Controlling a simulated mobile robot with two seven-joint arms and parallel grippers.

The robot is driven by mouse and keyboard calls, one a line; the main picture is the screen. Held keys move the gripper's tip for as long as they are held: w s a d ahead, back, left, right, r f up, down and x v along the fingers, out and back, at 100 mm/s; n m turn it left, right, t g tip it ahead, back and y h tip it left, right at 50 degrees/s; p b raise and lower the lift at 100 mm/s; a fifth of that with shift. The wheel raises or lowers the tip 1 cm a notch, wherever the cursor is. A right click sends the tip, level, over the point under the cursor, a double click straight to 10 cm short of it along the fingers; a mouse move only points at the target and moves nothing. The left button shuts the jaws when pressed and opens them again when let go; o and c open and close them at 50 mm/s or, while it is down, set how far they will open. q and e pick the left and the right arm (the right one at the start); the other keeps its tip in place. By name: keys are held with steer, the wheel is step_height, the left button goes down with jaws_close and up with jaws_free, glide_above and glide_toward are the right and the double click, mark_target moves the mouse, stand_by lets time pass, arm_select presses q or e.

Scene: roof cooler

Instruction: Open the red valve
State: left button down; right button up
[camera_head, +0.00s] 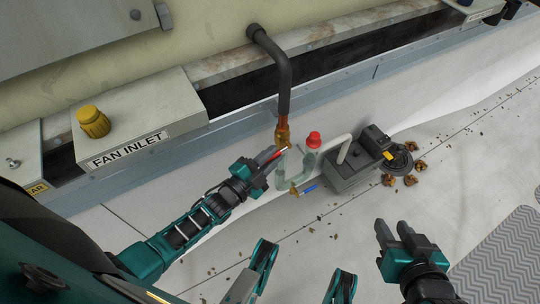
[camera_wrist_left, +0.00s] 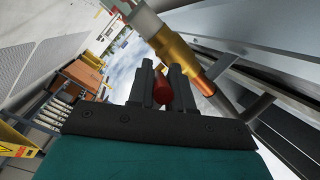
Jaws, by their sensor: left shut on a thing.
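The red valve handle (camera_head: 273,156) sits beside a brass and copper fitting (camera_head: 282,133) at the lower end of a dark bent pipe. My left gripper (camera_head: 265,165) is shut on the red handle. In the left wrist view, the red handle (camera_wrist_left: 162,90) shows between the two dark fingers, with the brass valve body (camera_wrist_left: 173,48) just beyond them. The fingers hide part of the handle. My right gripper (camera_head: 392,228) is open and empty, low over the pale roof at the right, away from the valve.
A blue-handled valve (camera_head: 309,189) and a clear part with a red cap (camera_head: 314,140) are close to the left gripper. A grey pump box (camera_head: 355,172) stands right of them. The FAN INLET box (camera_head: 140,115) is at the left. The lower roof has free room.

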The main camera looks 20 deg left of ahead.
stand_by(0.3)
arm_select(q)
steer(key=c, duration=1.1)
jaws_free()
steer(key=shift+s+a, duration=0.1)
steer(key=shift+s, duration=0.05)
